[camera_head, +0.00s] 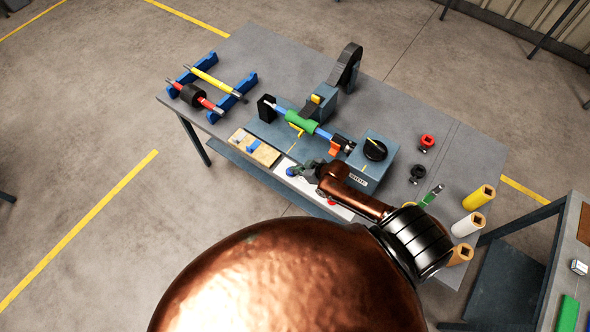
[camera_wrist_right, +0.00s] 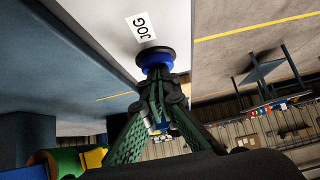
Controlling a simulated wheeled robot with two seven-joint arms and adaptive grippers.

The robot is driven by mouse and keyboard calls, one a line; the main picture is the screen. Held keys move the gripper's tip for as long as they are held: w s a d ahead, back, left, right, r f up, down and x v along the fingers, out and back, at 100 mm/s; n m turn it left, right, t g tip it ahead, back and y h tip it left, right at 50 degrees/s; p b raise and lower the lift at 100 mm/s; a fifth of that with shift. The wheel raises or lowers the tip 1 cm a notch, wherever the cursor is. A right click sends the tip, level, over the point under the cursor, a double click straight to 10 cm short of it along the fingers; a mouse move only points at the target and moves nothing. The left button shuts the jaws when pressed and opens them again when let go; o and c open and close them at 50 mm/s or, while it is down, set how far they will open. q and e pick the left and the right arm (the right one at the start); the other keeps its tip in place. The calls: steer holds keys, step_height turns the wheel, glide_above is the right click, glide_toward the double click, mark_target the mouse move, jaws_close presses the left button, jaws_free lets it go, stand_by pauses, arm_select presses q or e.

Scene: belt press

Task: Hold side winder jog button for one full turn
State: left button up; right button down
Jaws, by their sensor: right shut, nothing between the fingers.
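The jog button (camera_wrist_right: 157,60) is round, blue with a dark collar, beside a white label reading JOG (camera_wrist_right: 141,26) in the right wrist view. In the head view the blue button (camera_head: 290,171) sits on the white front panel (camera_head: 342,212) of the winder. My right gripper (camera_wrist_right: 161,77) is shut and empty, its fingertips together at the button and seeming to touch it; I cannot tell how far it is pressed. The right gripper (camera_head: 301,170) also shows in the head view. The winder's shaft carries a green roll (camera_head: 301,122). My left gripper is not in view.
A blue-grey box with a black knob (camera_head: 375,150) stands right of the shaft. A red button (camera_head: 331,202) is on the panel. A blue rack (camera_head: 239,90) holds rollers at the back left. Yellow (camera_head: 478,198) and white (camera_head: 467,225) tubes stand at the right.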

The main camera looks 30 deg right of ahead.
steer(key=shift+f, duration=0.7)
steer(key=shift+s+f, duration=0.3)
steer(key=shift+f, duration=0.05)
steer(key=shift+s+f, duration=0.1)
steer(key=shift+s+a+f, duration=0.1)
stand_by(1.7)
stand_by(1.3)
steer(key=r+p, duration=0.1)
steer(key=r, duration=0.1)
steer(key=r+p, duration=0.1)
steer(key=p, duration=0.1)
steer(key=w+r+p, duration=0.1)
steer(key=r, duration=0.1)
steer(key=shift+r+p, duration=0.3)
steer(key=b+v, duration=0.1)
steer(key=v, duration=0.8)
steer(key=shift+s+r+b, duration=0.2)
steer(key=shift+r+b, duration=0.15)
